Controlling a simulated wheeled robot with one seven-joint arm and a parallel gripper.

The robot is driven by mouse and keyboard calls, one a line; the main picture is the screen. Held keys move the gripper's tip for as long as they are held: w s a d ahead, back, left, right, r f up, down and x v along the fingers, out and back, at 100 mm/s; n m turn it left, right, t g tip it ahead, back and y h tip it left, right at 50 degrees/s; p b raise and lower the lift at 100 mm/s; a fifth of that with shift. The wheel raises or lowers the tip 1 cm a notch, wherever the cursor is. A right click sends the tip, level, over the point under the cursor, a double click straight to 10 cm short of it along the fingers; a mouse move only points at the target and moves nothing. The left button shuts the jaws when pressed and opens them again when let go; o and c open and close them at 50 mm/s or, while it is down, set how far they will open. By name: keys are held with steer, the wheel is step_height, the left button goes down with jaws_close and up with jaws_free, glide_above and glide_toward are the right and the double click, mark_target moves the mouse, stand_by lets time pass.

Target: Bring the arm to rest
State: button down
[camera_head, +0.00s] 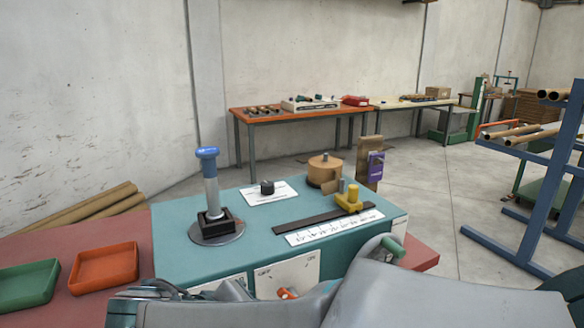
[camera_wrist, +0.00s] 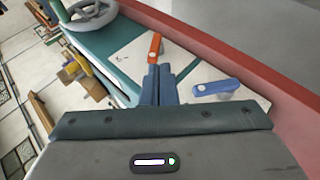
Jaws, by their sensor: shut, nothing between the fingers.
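My gripper (camera_wrist: 158,84) is shut and empty, its two dark blue fingers side by side in the wrist view. It is over the front of the teal machine (camera_head: 258,238), between an orange-red lever (camera_wrist: 155,47) and a blue lever (camera_wrist: 216,87), both on white plates. The fingers look close to the orange-red lever; I cannot tell whether they touch it. That lever also shows at the front panel in the head view (camera_head: 287,292). My grey arm fills the bottom of the head view, and the fingertips cannot be made out there.
On the machine stand a blue-topped post (camera_head: 209,180), a black knob (camera_head: 267,187), a round wooden block (camera_head: 323,169) and a yellow slider (camera_head: 350,200) by a scale. Green (camera_head: 25,286) and orange (camera_head: 104,268) trays lie left. A blue rack (camera_head: 520,185) stands right; a handwheel (camera_wrist: 92,12) shows at wrist.

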steer(key=s+d+r+m+g+y+p, duration=0.2)
steer(key=d+m+p, duration=0.2)
steer(key=d, duration=0.7)
steer(key=s+d+r+m+g+y+p, duration=0.1)
steer(key=d+m+g+y+p, duration=0.2)
steer(key=d, duration=0.8)
steer(key=m+p, duration=0.1)
steer(key=p, duration=0.1)
steer(key=shift+s+d+r+p, duration=0.2)
steer(key=shift+s+r+p, duration=0.15)
steer(key=shift+s+p, duration=0.05)
